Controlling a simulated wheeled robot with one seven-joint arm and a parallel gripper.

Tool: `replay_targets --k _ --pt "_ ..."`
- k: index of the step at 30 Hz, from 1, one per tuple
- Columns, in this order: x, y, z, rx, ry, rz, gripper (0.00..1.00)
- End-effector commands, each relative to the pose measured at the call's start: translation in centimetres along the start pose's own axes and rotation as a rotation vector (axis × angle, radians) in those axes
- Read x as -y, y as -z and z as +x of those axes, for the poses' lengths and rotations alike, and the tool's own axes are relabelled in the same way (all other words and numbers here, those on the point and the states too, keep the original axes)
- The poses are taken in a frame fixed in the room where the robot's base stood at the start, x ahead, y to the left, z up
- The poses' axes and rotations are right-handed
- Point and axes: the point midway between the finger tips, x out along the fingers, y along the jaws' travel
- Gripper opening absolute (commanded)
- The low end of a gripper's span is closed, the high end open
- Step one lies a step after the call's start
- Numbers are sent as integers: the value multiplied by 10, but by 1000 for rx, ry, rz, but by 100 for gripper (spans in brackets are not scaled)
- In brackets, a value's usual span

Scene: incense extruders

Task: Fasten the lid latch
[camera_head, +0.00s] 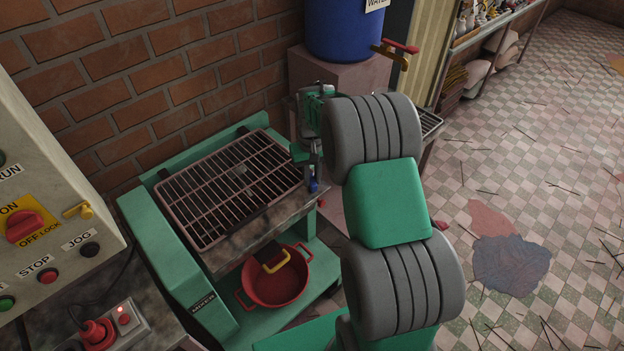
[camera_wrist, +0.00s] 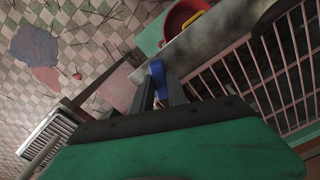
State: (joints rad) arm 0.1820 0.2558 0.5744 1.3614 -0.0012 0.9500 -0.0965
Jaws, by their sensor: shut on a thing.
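The barred grille lid (camera_head: 230,190) lies flat on the top of the green machine (camera_head: 160,240). It also shows in the wrist view (camera_wrist: 283,65). My gripper (camera_head: 314,181) is at the right front corner of the machine, beside the lid, partly hidden by my arm. In the wrist view my gripper's dark fingers (camera_wrist: 163,88) are shut on a small blue piece (camera_wrist: 157,72), which looks like the latch handle. The latch's catch is too small and hidden to make out.
A red pot (camera_head: 262,293) stands on the lower shelf under the machine's front. A control box (camera_head: 45,180) with a red switch is at the left. A brick wall (camera_head: 150,60) is behind; a blue barrel (camera_head: 340,35) stands beyond. Tiled floor lies right.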

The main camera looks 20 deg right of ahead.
Motion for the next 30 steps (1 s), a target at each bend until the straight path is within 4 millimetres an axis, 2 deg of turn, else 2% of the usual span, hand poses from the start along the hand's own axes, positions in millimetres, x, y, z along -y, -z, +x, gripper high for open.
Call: replay_targets --k 15,30 --pt "-1 0 0 -1 -1 -372 0" --pt "-1 0 -1 -1 -1 -466 0"
